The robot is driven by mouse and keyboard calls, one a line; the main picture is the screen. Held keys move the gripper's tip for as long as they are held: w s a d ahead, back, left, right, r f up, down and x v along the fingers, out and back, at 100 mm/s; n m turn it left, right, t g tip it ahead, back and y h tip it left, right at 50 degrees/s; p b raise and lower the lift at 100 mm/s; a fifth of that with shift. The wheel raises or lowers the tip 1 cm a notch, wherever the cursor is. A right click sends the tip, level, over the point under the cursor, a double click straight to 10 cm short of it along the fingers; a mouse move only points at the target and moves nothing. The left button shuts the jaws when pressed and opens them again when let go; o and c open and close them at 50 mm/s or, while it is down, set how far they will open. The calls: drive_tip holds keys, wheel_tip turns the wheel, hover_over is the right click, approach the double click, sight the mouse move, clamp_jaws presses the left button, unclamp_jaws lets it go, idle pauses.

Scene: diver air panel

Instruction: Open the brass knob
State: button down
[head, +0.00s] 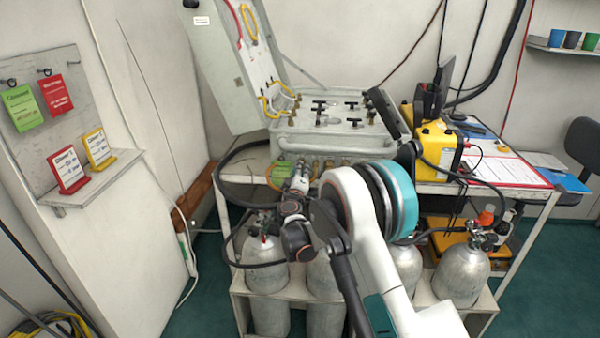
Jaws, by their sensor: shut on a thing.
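The air panel (345,143) is an open grey case on the bench, with black T-handles and gauges or fittings on its top face. A row of small brass fittings (340,163) runs along its front edge. My gripper (301,172) reaches up to the left part of this row, beside a green tag. It is shut on a brass knob at the front edge. The knob itself is mostly hidden by the fingers, so its turn cannot be seen. My arm covers part of the panel's front right.
Grey cylinders (461,272) stand in a rack under the bench, with black hoses near my arm. A yellow case (437,147) and papers (503,171) lie on the right. A shelf (95,181) with red and yellow signs is on the left wall.

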idle(0.5)
drive_tip(key=c, duration=1.4)
unclamp_jaws()
drive_tip(key=shift+c, duration=0.2)
drive_tip(key=shift+s, duration=0.1)
drive_tip(key=s, duration=1.1)
drive_tip(key=shift+s+a+f, duration=0.15)
drive_tip(key=shift+s+a, duration=0.15)
drive_tip(key=shift+s, duration=0.1)
